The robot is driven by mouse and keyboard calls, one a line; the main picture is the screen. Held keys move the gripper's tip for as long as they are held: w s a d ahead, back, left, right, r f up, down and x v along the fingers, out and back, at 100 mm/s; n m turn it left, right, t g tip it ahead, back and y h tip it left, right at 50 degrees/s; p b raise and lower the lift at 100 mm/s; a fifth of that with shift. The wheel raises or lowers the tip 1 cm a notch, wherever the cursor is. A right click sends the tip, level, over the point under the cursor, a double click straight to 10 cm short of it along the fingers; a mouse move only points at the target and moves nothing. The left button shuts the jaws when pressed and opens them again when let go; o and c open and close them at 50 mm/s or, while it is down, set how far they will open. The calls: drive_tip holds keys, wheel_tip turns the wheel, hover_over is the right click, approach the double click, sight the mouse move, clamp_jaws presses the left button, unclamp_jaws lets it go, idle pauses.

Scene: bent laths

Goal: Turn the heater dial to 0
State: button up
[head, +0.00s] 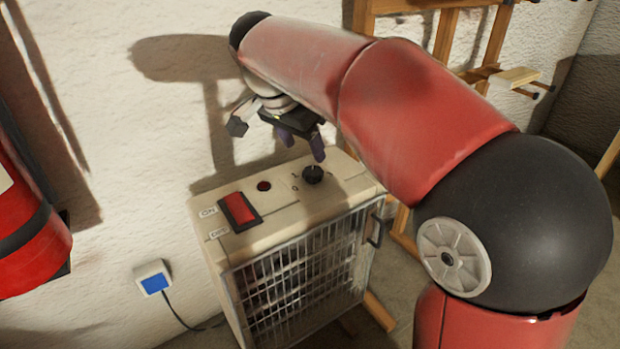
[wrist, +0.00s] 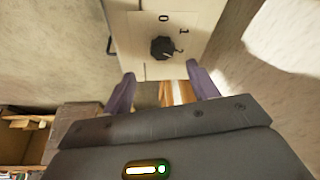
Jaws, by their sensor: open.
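The heater (head: 290,215) is a cream box with a wire grille on its front. Its black dial (head: 313,174) sits on the top panel near the right end. In the wrist view the dial (wrist: 162,47) has a printed 0 above it and a 1 to its upper right. Which mark the dial points to is too small to tell. My gripper (head: 301,147) is above the top panel, close to the dial and apart from it. In the wrist view its two purple fingers (wrist: 160,70) are spread and empty, with the dial beyond their tips.
A red rocker switch (head: 240,210) with ON and OFF labels and a small red lamp (head: 264,186) share the heater's top. A white wall stands behind. A red cylinder (head: 30,220) hangs at left, a blue-faced socket (head: 153,279) below it. A wooden rack (head: 445,35) stands behind my arm.

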sight(312, 171)
drive_tip(key=b+x, duration=0.1)
drive_tip(key=x, duration=0.7)
drive_tip(key=shift+w+a, duration=0.1)
drive_tip(key=shift+a, duration=0.05)
drive_tip(key=c, duration=1)
